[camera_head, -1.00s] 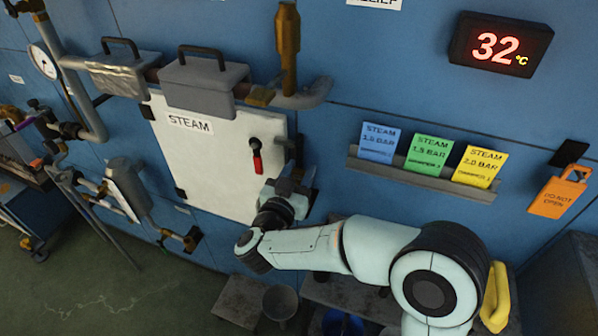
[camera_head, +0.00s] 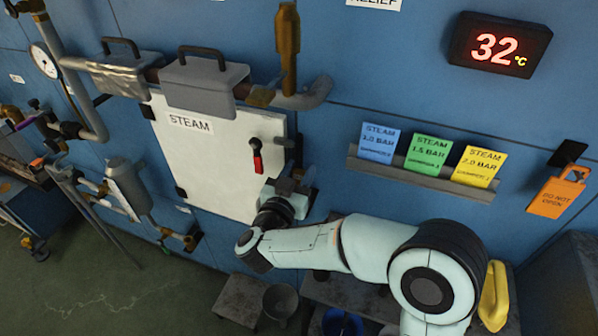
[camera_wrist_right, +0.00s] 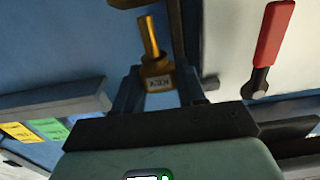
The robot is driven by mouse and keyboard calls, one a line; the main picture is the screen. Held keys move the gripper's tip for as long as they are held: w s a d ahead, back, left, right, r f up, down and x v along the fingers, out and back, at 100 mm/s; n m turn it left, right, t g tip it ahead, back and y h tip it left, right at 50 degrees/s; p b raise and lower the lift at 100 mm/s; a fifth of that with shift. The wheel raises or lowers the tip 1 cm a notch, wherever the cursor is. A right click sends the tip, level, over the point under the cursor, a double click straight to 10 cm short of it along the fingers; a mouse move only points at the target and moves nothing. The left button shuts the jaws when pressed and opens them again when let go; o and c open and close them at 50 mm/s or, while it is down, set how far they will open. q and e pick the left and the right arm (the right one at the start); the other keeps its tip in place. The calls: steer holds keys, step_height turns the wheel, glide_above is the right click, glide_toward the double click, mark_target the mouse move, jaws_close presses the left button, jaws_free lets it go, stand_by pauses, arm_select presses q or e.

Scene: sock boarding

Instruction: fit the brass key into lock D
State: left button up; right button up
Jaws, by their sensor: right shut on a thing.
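The brass key (camera_wrist_right: 152,45) shows in the right wrist view as a brass stem on a wider base with a small white label. Its base is between the two fingers of my right gripper (camera_wrist_right: 158,82), which is shut on it. The stem points away from the gripper toward the blue wall. In the head view my right gripper (camera_head: 292,187) is beside the lower right edge of the white steam panel; the key is hard to make out there. I cannot pick out a lock marked D in either view. My left gripper is not in view.
The white steam panel (camera_head: 215,160) has a red-handled lever (camera_head: 257,160), also close by in the right wrist view (camera_wrist_right: 272,35). A card rack (camera_head: 420,177) with blue, green and yellow cards is to the right. Pipes and an upright brass fitting (camera_head: 287,50) are above.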

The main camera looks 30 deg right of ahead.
steer(key=shift+f+b, duration=1.25)
steer(key=shift+f, duration=0.95)
steer(key=o, duration=1.2)
steer(key=shift+s+a, duration=0.2)
steer(key=shift+a, duration=0.1)
steer(key=v, duration=1.2)
steer(key=shift+s+a, duration=0.2)
steer(key=shift+a, duration=0.05)
